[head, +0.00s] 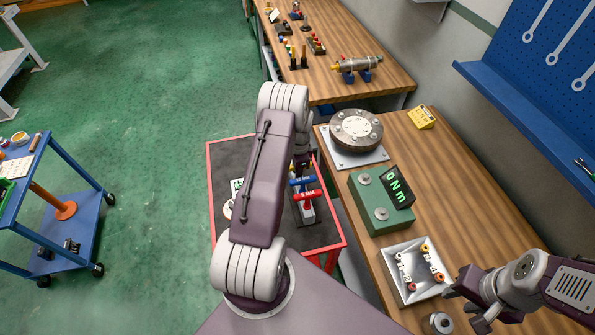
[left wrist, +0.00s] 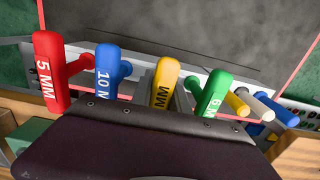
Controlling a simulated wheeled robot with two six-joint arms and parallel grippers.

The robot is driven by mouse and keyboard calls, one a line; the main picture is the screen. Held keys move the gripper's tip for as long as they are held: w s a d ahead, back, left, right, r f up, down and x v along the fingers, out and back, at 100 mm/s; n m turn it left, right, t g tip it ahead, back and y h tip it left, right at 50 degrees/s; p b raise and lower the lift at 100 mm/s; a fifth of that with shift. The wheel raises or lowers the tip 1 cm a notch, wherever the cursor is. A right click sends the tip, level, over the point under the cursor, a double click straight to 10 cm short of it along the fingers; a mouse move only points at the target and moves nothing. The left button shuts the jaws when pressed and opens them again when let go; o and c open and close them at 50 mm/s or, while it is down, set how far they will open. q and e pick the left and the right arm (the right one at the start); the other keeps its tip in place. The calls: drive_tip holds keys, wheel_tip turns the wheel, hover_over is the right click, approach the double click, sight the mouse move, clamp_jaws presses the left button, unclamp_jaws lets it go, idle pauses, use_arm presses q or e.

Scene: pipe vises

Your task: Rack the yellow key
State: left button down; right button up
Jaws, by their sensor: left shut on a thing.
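The yellow key (left wrist: 166,80), a T-handle marked MM, stands between the blue 10 MM key (left wrist: 108,72) and the green 6 MM key (left wrist: 214,92) in the left wrist view. The red 5 MM key (left wrist: 48,75) is at the left. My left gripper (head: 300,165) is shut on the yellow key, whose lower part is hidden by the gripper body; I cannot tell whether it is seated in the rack. In the head view, the red key (head: 307,195) and blue key (head: 302,181) stand in the grey rack (head: 308,214). My right gripper (head: 464,309) is open and empty.
The rack stands on a dark cart top with a red rim (head: 333,245). The wooden bench at right carries a flanged disc (head: 356,130), a green box with a display (head: 378,205) and a metal tray (head: 401,252) of small parts. A blue cart (head: 75,210) stands at left.

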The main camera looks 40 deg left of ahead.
use_arm(q)
drive_tip(key=shift+f, duration=0.25)
idle(0.4)
drive_tip(key=c, duration=1.2)
unclamp_jaws()
wheel_tip(320, 180, up, 9)
drive_tip(key=shift+w+d+r+b, duration=0.1)
drive_tip(key=shift+b, duration=0.7)
